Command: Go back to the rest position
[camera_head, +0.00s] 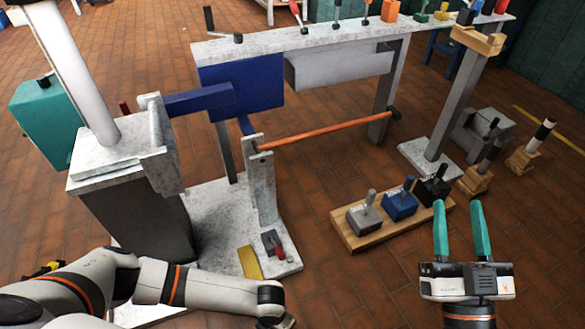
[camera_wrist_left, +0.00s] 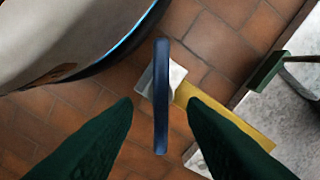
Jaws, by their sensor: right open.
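My right gripper (camera_head: 457,203) stands at the lower right in the head view, with its two teal fingers pointing up the picture. The fingers are apart and nothing is between them. My left arm (camera_head: 190,285) reaches in from the lower left, and its hand is mostly cut off by the bottom edge. In the left wrist view the two dark green fingers of my left gripper (camera_wrist_left: 160,104) are apart. A narrow blue bar (camera_wrist_left: 161,130) shows between them, with visible gaps on both sides. Its distance from the fingers is unclear.
A wooden tray (camera_head: 385,237) with grey, blue and black handled blocks lies left of my right gripper. The grey mast base (camera_head: 217,215) and an orange rod (camera_head: 325,132) stand ahead. A yellow plate (camera_head: 248,262) is near my left arm.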

